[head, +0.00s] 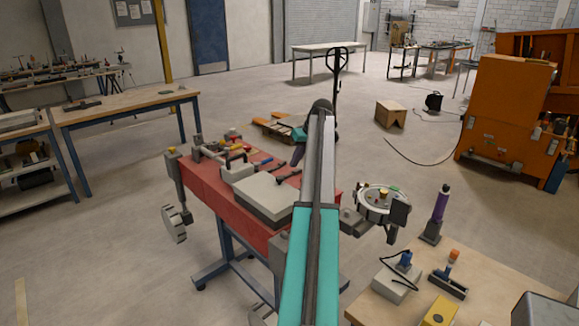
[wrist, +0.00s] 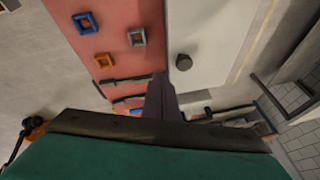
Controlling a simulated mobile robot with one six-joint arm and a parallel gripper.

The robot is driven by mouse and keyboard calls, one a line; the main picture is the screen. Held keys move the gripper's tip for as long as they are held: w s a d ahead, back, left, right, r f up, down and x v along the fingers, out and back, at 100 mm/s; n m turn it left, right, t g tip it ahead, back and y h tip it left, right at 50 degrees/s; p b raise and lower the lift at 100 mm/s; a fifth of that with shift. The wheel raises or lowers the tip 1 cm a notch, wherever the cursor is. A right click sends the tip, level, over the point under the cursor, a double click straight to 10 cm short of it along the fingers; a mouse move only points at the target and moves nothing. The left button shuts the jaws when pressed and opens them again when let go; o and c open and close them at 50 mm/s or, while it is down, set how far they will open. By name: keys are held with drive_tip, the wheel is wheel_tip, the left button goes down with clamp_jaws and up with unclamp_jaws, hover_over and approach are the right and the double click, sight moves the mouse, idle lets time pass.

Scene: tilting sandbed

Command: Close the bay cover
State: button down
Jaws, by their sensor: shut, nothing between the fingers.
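A red bed (head: 203,188) on a blue-grey stand is in the middle of the head view. A pale grey boxy block with a flat top (head: 264,196) sits on it. I cannot tell for sure which part is the bay cover. In the wrist view, a pale flat panel (wrist: 205,30) with a dark round knob (wrist: 183,62) lies beside the red surface (wrist: 125,62). My gripper (wrist: 160,82) is shut and empty, its dark fingers over the border of red surface and panel. In the head view, my gripper (head: 297,153) is beyond the bed, partly hidden by my arm.
Blue (wrist: 86,22), grey (wrist: 136,37) and orange (wrist: 104,61) loop-shaped pieces are on the red surface. A round tray (head: 372,212) is right of the bed. A wooden bench (head: 482,282) with tools stands front right. Open floor lies left of the bed.

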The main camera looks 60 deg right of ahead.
drive_tip(key=s+d+r+p, duration=0.1)
drive_tip(key=s+d+r, duration=0.1)
drive_tip(key=s+d, duration=0.2)
drive_tip(key=shift+s+d+r, duration=0.3)
drive_tip(key=shift+d+r, duration=0.05)
drive_tip(key=shift+d, duration=0.4)
